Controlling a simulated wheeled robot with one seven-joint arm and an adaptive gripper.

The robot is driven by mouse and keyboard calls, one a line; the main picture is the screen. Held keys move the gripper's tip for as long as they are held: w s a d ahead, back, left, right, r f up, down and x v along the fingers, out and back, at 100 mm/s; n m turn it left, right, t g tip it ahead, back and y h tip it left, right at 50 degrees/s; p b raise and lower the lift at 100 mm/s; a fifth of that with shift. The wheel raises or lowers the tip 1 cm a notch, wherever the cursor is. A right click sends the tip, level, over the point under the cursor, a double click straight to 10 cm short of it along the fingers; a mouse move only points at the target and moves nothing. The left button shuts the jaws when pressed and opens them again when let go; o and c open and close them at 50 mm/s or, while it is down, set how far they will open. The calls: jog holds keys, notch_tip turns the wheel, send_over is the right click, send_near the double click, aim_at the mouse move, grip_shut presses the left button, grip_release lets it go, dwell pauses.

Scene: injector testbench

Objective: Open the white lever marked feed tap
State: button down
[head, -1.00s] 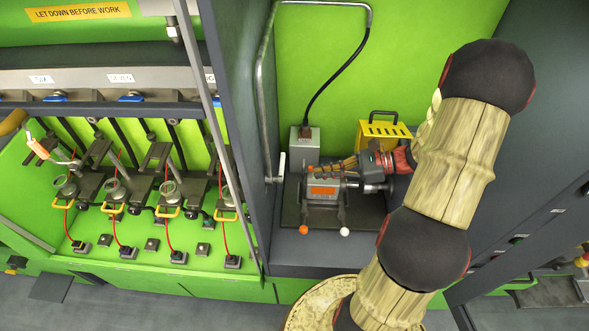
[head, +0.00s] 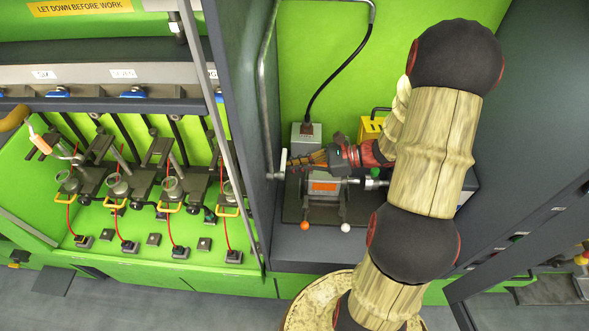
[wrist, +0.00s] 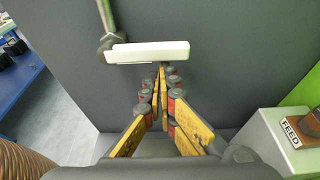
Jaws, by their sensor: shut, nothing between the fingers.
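The white lever (wrist: 147,52) is on the dark side panel, below the end of a grey pipe, and lies across the wrist view just beyond my fingertips. In the head view the white lever (head: 283,163) shows edge-on at the panel, left of my gripper (head: 296,162). In the wrist view my gripper (wrist: 160,70) is shut and empty, its tips close under the lever; I cannot tell whether they touch it. A grey box with a label reading FEED (wrist: 291,131) stands at the lower right of the wrist view.
A grey unit with an orange display (head: 325,187) sits under my gripper, with an orange-tipped and a white-tipped lever in front. A yellow box (head: 370,127) stands behind my wrist. The grey pipe (head: 268,90) runs up the dark panel.

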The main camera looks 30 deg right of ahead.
jog(key=shift+w+d+r+n+b, duration=0.1)
jog(key=shift+r+n+b, duration=0.25)
jog(key=shift+n+b, duration=0.15)
dwell(0.5)
notch_tip(320, 180, up, 7)
jog(key=s+a+n+t+h+b, duration=0.15)
jog(key=n+t+b, duration=0.45)
jog(key=n+b, duration=0.85)
jog(key=s+d+r+m+b, duration=0.1)
jog(key=s+d+m+b, duration=0.2)
jog(key=s+d, duration=0.4)
jog(key=shift+s+d+m, duration=0.4)
jog(key=shift+s+m, duration=0.05)
jog(key=shift+s, duration=0.8)
